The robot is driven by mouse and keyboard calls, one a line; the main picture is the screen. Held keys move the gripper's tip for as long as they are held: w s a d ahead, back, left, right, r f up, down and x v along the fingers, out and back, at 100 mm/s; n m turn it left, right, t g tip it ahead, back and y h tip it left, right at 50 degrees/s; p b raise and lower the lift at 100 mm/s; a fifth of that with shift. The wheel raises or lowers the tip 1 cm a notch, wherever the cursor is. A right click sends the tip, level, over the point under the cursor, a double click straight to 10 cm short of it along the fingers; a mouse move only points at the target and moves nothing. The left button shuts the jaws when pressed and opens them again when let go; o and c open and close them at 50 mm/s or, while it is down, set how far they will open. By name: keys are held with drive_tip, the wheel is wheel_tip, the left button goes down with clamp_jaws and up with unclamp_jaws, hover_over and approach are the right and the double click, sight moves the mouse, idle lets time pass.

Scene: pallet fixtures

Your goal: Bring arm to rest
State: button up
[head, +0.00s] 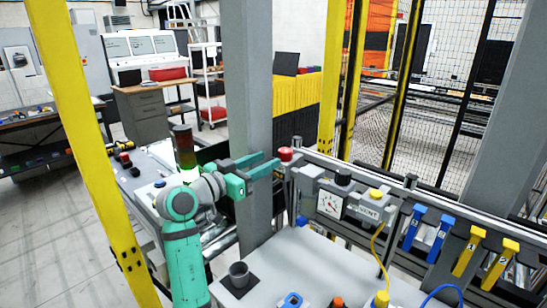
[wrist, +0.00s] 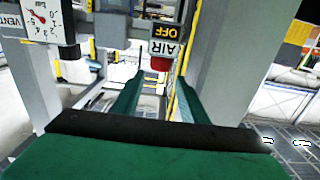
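My green arm (head: 183,250) is raised and reaches right toward a fixture rail. My gripper (head: 270,160) has its two green fingers apart with nothing between them. In the wrist view the gripper (wrist: 160,77) is also open, its fingers pointing away from the camera. A red knob (head: 285,154) sits just past the fingertips. In the wrist view the red knob (wrist: 160,63) appears beyond the gap between them, below an AIR OFF label (wrist: 166,40). No contact is visible.
A grey post (head: 248,75) stands close behind the gripper. A pressure gauge (head: 330,204), a yellow button (head: 375,194) and blue clips (head: 438,240) line the rail. A yellow post (head: 85,130) rises at left.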

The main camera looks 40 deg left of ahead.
drive_tip(key=shift+s+a, duration=0.15)
drive_tip(key=shift+s, duration=0.65)
